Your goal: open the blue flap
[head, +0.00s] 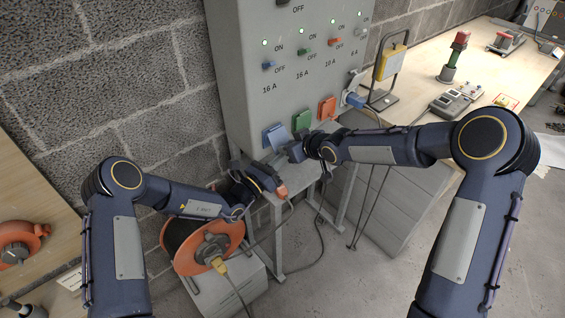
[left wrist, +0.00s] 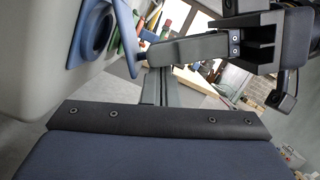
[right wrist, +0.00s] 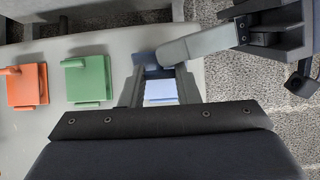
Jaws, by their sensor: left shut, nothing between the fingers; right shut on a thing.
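The blue flap (head: 276,137) is on the lowest-left outlet of the grey panel; it also shows in the left wrist view (left wrist: 125,28) and the right wrist view (right wrist: 161,90). My right gripper (head: 290,152) is at the flap and shut on it, with its fingers (right wrist: 158,88) on either side of the blue surface. In the left wrist view the flap lies edge-on beside a round blue collar; I cannot tell how far it is raised. My left gripper (head: 262,180) is shut and empty, just below and left of the right one. The grippers are close together.
A green flap (head: 303,121) and an orange flap (head: 327,108) are right of the blue one. A blue plug (head: 355,100) sits farther right. An orange connector (head: 282,191) with a cable is close by my left gripper. An orange reel (head: 205,245) stands below.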

